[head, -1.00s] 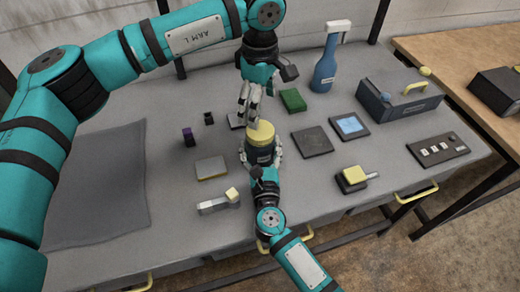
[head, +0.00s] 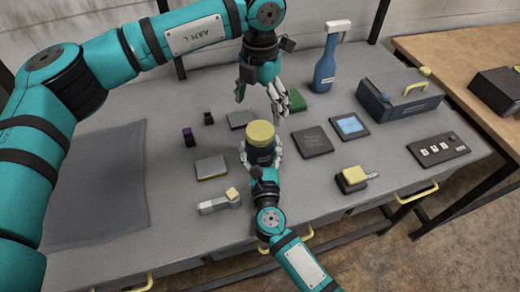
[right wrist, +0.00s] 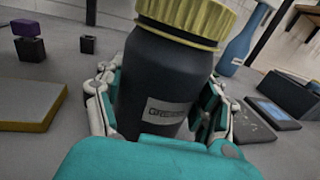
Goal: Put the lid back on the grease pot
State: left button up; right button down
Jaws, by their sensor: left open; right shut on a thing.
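The dark grease pot (head: 261,152) stands upright on the grey bench, with its yellow ribbed lid (head: 261,131) on top. In the right wrist view the pot (right wrist: 165,85) shows a pale label, and the lid (right wrist: 187,18) covers its mouth; the lid's top is cut off there. My right gripper (head: 261,162) is shut around the pot's body from the front. My left gripper (head: 260,104) is open and empty, above and behind the lid, its fingers spread and apart from it. Whether the lid is screwed tight cannot be told.
Behind stand a blue bottle (head: 327,62), a green block (head: 297,100) and a blue-grey toolbox (head: 398,98). Flat dark plates (head: 311,141) lie to the right. A grey-yellow block (head: 211,168) lies left. A yellow-topped device (head: 351,179) sits front right. The left mat (head: 95,190) is clear.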

aim_at(260, 130)
pick_arm(q)
jog(key=n, duration=0.4)
jog(key=shift+n, duration=0.3)
jog(key=n, duration=0.5)
jog(key=shift+n, duration=0.3)
jog(key=shift+f, duration=4.05)
